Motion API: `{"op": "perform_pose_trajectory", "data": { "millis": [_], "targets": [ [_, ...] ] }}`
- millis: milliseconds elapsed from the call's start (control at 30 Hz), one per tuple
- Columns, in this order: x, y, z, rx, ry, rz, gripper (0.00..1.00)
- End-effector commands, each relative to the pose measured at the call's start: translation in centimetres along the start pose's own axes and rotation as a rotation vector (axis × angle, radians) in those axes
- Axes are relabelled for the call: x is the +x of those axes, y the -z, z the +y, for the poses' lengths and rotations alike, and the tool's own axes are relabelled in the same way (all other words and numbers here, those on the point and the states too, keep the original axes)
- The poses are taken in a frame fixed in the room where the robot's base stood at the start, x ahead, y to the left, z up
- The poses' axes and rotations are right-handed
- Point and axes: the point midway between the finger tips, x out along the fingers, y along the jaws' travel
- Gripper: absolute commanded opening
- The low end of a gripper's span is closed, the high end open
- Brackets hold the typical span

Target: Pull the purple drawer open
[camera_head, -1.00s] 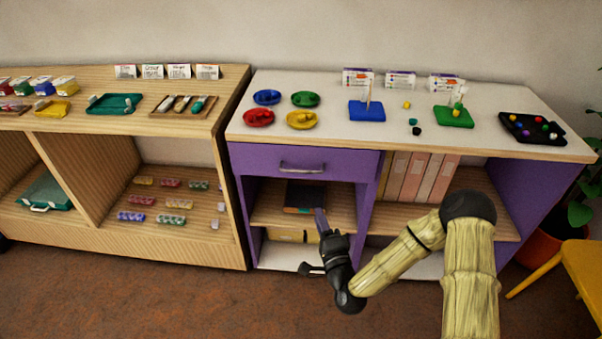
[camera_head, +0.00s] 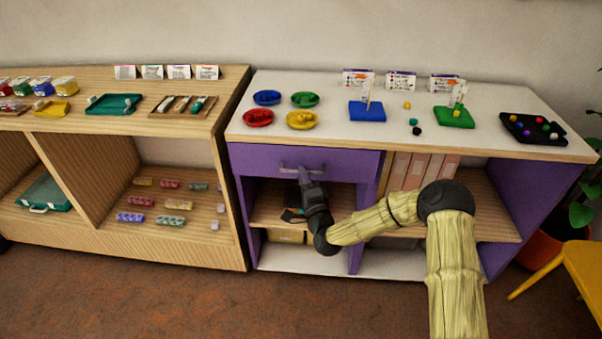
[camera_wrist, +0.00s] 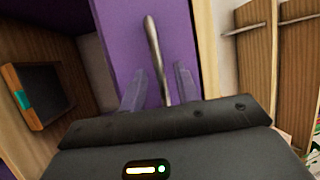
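The purple drawer (camera_head: 347,163) is under the white top of the purple cabinet, its front flush with the frame. Its grey bar handle (camera_head: 288,168) runs across the drawer front. My gripper (camera_head: 304,178) is at the handle, reaching up from below and in front. In the wrist view the handle (camera_wrist: 152,45) passes between the two fingers of my gripper (camera_wrist: 160,88), with a visible gap on both sides. The fingers are open. Whether the tips touch the drawer front cannot be told.
The white top (camera_head: 325,100) carries colored dishes, bead boards and a black tray (camera_head: 533,129). Open shelves lie below the drawer, with a dark box partly hidden by my gripper. A wooden shelf unit (camera_head: 180,250) stands left, and a yellow chair (camera_head: 575,265) stands right.

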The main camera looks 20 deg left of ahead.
Motion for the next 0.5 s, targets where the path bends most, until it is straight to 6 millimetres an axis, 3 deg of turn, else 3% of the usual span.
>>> {"op": "perform_pose_trajectory", "data": {
  "millis": [200,500],
  "targets": [
    [2.2,0.0,0.1,-0.001,0.000,0.000,0.32],
    [2.4,0.0,0.1,0.000,-0.001,0.000,0.32]
  ]
}}
